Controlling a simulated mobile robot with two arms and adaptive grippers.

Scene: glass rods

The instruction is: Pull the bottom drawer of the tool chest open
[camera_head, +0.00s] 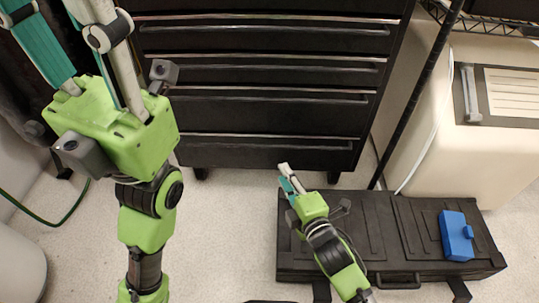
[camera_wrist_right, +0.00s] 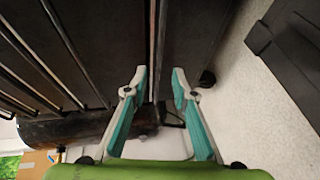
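The black tool chest (camera_head: 270,75) stands at the back, its drawer fronts facing me. Its bottom drawer (camera_head: 265,152) looks shut, with a long bar handle (camera_head: 270,137) along its top edge. My right gripper (camera_head: 287,172) is low in front of the drawer, below the handle in the head view. In the right wrist view my right gripper (camera_wrist_right: 159,77) is open, and a drawer handle bar (camera_wrist_right: 155,40) lines up with the gap between its fingers. Contact cannot be told. My left gripper (camera_head: 55,10) is large at upper left, its fingers apart and partly out of frame.
A black case (camera_head: 420,215) lies on the floor at right with a blue box (camera_head: 457,236) on it. A cream cabinet (camera_head: 500,165) stands behind it. Floor (camera_head: 228,220) is clear before the chest. A castor (camera_wrist_right: 207,78) shows under the chest.

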